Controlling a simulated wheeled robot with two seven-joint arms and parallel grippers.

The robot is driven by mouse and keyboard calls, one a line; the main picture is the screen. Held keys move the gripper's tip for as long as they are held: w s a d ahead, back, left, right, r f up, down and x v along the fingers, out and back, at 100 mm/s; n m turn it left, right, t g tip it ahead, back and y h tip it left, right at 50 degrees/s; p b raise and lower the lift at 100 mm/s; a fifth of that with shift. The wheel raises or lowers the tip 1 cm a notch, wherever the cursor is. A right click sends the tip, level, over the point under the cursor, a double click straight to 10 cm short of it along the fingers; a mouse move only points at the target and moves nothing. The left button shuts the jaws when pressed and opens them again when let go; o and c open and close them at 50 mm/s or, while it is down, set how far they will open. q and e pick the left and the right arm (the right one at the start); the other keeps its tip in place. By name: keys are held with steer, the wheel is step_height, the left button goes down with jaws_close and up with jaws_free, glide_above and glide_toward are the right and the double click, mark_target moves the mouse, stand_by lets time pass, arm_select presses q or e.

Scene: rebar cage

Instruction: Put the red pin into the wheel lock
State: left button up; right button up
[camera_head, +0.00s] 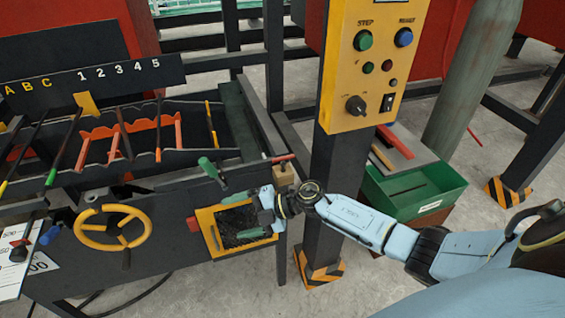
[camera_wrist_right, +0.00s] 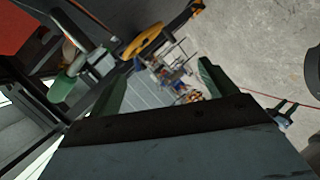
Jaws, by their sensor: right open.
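The yellow handwheel (camera_head: 112,228) is on the front of the dark bench in the head view. Part of a yellow ring, probably the same wheel, shows in the wrist view (camera_wrist_right: 150,35). A small red rod (camera_head: 283,158), possibly the red pin, lies at the bench's right corner above a wooden block (camera_head: 285,176). I cannot make out the wheel's lock hole. My right gripper (camera_head: 246,214) is open in front of a yellow-framed dark panel (camera_head: 216,240), right of the wheel. Its green fingers are apart in the wrist view (camera_wrist_right: 165,82), with nothing clearly held. My left gripper is out of view.
A green-handled lever (camera_head: 212,170) rises from the bench close to my right gripper. A dark post with a yellow button box (camera_head: 374,62) stands right of the bench, with a green bin (camera_head: 415,194) behind.

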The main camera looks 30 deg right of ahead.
step_height(320, 180, up, 6)
steer(key=d+n+g+h, duration=0.2)
steer(key=n+g+h, duration=0.15)
steer(key=n, duration=0.25)
steer(key=n+t+h, duration=0.1)
steer(key=n+h, duration=0.1)
steer(key=h, duration=0.8)
glide_toward(283, 157)
steer(key=x, duration=0.6)
steer(key=shift+s+a+f, duration=0.2)
steer(key=shift+w+x, duration=0.15)
steer(key=shift+x, duration=1.35)
steer(key=shift+w+x, duration=0.1)
steer(key=shift+x, duration=1.4)
steer(key=shift+d+r, duration=0.15)
steer(key=shift+d, duration=0.1)
steer(key=c, duration=1.1)
